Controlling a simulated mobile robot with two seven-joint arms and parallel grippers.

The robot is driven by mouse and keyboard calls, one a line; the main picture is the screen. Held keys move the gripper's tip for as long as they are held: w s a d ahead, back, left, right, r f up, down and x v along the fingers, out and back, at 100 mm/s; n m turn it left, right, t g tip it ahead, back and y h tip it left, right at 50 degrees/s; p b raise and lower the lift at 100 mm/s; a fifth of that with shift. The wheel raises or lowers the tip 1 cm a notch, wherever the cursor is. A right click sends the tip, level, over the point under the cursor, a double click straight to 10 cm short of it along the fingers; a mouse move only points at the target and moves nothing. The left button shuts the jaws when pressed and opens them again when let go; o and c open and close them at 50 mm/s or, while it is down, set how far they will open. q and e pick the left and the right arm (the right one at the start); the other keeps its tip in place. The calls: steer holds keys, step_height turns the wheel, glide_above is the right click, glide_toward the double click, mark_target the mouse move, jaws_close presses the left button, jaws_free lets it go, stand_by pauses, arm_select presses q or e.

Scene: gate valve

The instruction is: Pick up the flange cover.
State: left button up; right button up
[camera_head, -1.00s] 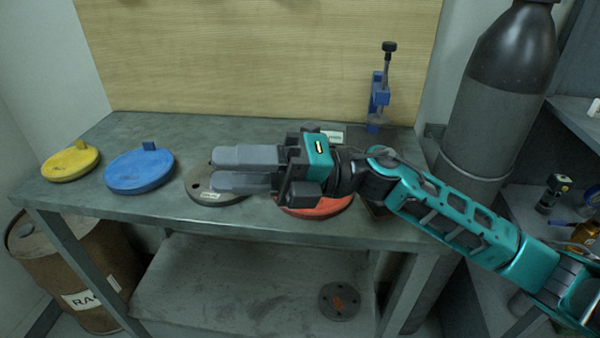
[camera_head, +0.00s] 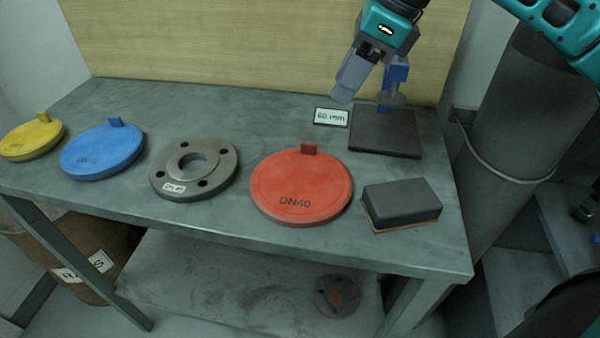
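Three round covers with small upright tabs lie on the grey bench: a yellow cover (camera_head: 33,142) at the far left, a blue cover (camera_head: 102,153) beside it, and a red cover (camera_head: 300,191) marked DN40 right of the middle. A dark grey flange (camera_head: 193,169) with a centre hole and bolt holes lies between the blue and red covers. My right gripper (camera_head: 345,94) is raised at the back right, pointing down, apart from every cover. Its fingers overlap in this view, so their gap is hidden. My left gripper is not in view.
A dark block (camera_head: 402,203) lies right of the red cover. A blue-topped gauge stand (camera_head: 388,135) and a small display (camera_head: 331,117) stand behind it. A gas cylinder (camera_head: 515,150) stands beyond the bench's right end. Another flange (camera_head: 337,297) lies on the lower shelf (camera_head: 230,285).

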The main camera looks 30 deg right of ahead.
mark_target(310, 143)
steer(key=x, duration=0.8)
steer(key=b+x, duration=0.1)
steer(key=x, duration=0.3)
steer(key=shift+s+a, duration=0.25)
steer(key=shift+a, duration=0.1)
steer(key=shift+c, duration=0.3)
jaws_close()
